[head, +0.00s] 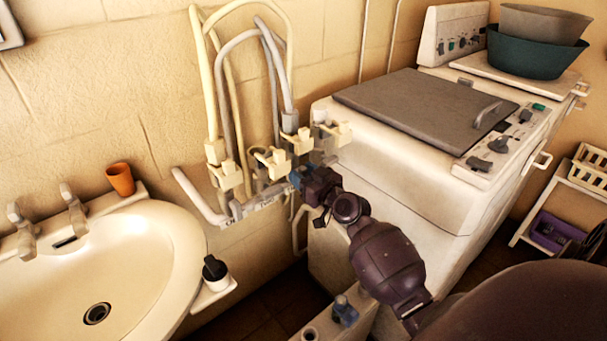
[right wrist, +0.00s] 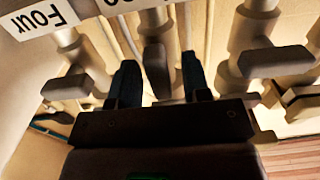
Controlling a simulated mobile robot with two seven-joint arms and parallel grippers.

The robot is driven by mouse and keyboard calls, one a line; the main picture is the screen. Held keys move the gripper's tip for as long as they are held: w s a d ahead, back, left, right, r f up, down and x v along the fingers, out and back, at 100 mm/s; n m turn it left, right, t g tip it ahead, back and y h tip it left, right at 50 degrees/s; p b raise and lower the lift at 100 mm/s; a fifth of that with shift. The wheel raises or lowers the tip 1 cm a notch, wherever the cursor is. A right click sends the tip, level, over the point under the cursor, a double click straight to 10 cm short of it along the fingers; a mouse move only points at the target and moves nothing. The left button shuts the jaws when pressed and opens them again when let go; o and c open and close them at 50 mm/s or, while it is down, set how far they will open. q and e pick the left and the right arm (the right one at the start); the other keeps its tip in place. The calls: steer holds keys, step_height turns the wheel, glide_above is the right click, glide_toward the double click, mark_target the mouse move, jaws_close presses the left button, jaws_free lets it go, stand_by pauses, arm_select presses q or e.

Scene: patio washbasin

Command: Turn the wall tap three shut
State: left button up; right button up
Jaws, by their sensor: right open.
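A row of wall taps (head: 272,162) with pale fittings and hoses runs between the basin and the washing machine in the head view. My right gripper (head: 298,178) is at the right part of this row and hides what it reaches around. In the right wrist view, my right gripper (right wrist: 160,85) is open, with one dark finger on each side of a grey tap handle (right wrist: 157,75). No contact is visible. A label "Four" (right wrist: 45,20) is upside down beside it, above another tap handle (right wrist: 68,87). The middle tap's label is mostly cut off. My left gripper is not in view.
The white basin (head: 165,245) is at the left, with an orange cup (head: 120,179) on its rim. The washing machine (head: 385,170) stands close at the right. Hoses (head: 212,90) loop above the taps. Another tap handle (right wrist: 275,62) is at the right in the wrist view.

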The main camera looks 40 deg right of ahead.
steer(key=shift+c, duration=0.4)
jaws_close()
